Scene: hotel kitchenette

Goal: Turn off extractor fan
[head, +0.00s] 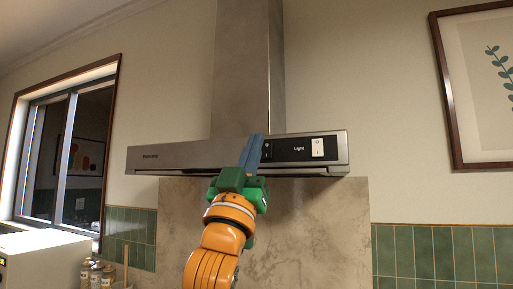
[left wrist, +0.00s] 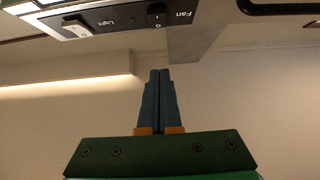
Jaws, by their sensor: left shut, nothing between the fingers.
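The extractor hood (head: 190,156) is a grey metal unit on the wall with a black control panel (head: 288,150) at its right front. A white light switch (head: 318,147) sits at the panel's right end, beside the word Light. In the left wrist view the panel is at the top, turned over, with a dark fan switch (left wrist: 157,15) beside the word Fan and the light switch (left wrist: 76,28). My left gripper (head: 255,138) is shut and empty, its blue fingers in front of the panel's left end, hiding the Fan label. I cannot tell whether they touch. My right gripper is out of view.
A stone backsplash (head: 310,225) is below the hood, with green tiles (head: 440,255) to its right. A window (head: 65,150) is at left and a framed picture (head: 485,90) at right. Jars (head: 97,274) stand at lower left. The wall around the hood is clear.

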